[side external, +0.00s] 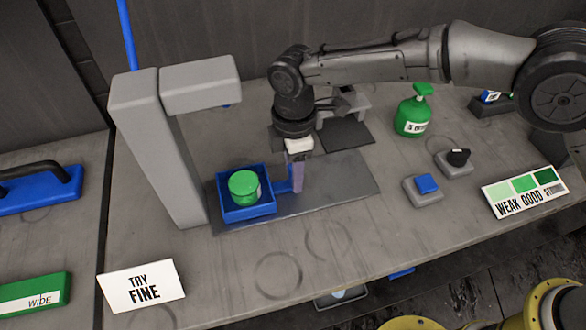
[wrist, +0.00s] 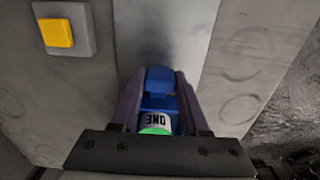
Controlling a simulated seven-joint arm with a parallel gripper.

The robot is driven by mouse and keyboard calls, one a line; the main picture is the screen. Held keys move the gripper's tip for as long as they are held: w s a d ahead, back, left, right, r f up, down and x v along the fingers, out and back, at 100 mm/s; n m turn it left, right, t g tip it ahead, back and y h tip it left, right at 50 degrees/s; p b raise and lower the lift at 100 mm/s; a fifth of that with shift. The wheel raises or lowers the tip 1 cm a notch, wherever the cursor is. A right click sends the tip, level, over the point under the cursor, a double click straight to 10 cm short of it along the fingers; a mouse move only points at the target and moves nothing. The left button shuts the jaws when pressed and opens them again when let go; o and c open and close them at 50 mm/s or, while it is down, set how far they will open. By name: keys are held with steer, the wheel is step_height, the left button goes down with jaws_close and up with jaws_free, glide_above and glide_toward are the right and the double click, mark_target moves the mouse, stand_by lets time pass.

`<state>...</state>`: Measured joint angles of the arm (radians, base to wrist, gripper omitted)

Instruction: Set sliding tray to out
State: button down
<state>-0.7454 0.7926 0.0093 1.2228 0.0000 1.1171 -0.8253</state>
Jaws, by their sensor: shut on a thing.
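The sliding tray (side external: 250,213) is a blue square box at the left end of a dark metal plate (side external: 340,183), near the grey stand (side external: 158,155). A round green tub (side external: 243,184) sits inside it. A blue handle (side external: 283,187) sticks out of the tray's right side. My gripper (side external: 297,178) points down at this handle, its purplish fingers low over the plate. In the wrist view, the gripper (wrist: 161,78) is shut on the blue handle (wrist: 160,80), with the tub's label reading "ONE" (wrist: 156,122) behind it.
The plate is bare to the right of the handle. Beyond it stand a blue button (side external: 427,184), a black knob (side external: 458,157), a green spray bottle (side external: 413,112) and a "WEAK GOOD STRONG" sign (side external: 522,192). A "TRY FINE" card (side external: 142,286) stands at the front left.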

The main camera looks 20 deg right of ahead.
steer(key=d, duration=1.3)
steer(key=shift+c, duration=2)
jaws_free()
steer(key=shift+a+r, duration=0.1)
steer(key=shift+r, duration=0.5)
step_height(320, 180, up, 13)
steer(key=shift+f, duration=0.15)
